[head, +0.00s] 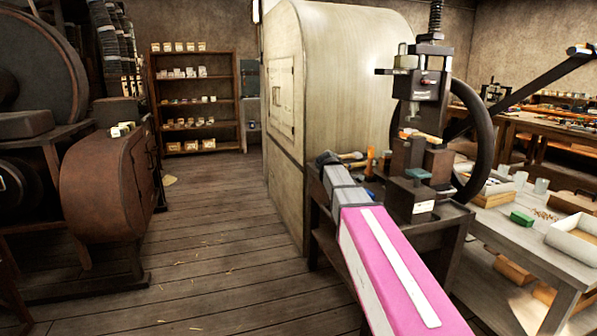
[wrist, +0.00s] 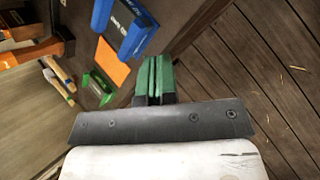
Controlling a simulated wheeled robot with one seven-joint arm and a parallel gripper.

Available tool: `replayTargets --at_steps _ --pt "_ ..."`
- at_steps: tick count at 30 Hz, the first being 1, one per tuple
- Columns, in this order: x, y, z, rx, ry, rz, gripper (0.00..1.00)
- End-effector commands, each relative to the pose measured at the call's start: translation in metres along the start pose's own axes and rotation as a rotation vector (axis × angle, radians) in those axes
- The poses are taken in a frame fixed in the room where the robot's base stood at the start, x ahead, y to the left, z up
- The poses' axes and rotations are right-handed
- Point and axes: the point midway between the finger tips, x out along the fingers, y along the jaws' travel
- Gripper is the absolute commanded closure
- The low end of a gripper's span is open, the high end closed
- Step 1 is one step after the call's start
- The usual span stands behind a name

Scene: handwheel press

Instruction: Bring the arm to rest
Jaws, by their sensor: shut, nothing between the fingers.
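My gripper (wrist: 158,64) shows in the wrist view with its two green fingers pressed together and nothing between them. Its fingertips point toward the table edge, with wooden floor to the right. In the head view my pink and white arm reaches from the lower right up to the front left of the handwheel press (head: 428,85). The fingers cannot be made out there. The press has a dark handwheel (head: 487,140) on its right side, partly hidden by the press frame.
A large cream cabinet (head: 345,75) stands close behind my arm's end. Orange-handled tools (head: 371,161) lie beside the press. A worktable (head: 497,230) with trays is at right. Blue objects (wrist: 138,40) and an orange sheet (wrist: 113,63) lie near my fingers. Open floor (head: 215,235) is at left.

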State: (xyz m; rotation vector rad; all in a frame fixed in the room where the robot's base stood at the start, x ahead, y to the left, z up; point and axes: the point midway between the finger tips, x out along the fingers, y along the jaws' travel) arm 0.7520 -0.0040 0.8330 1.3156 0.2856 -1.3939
Motion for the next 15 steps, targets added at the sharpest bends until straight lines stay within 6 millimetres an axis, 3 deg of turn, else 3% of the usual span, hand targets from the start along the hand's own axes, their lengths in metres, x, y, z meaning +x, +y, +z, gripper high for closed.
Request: replayTargets --at_steps 1,6,15 --pt "0.017 -0.031 0.006 0.053 0.02 -0.038 1.0" --pt "0.063 -0.107 0.012 0.26 0.078 -0.165 1.0" --pt "0.115 -0.246 0.033 0.663 0.109 -0.427 1.0"
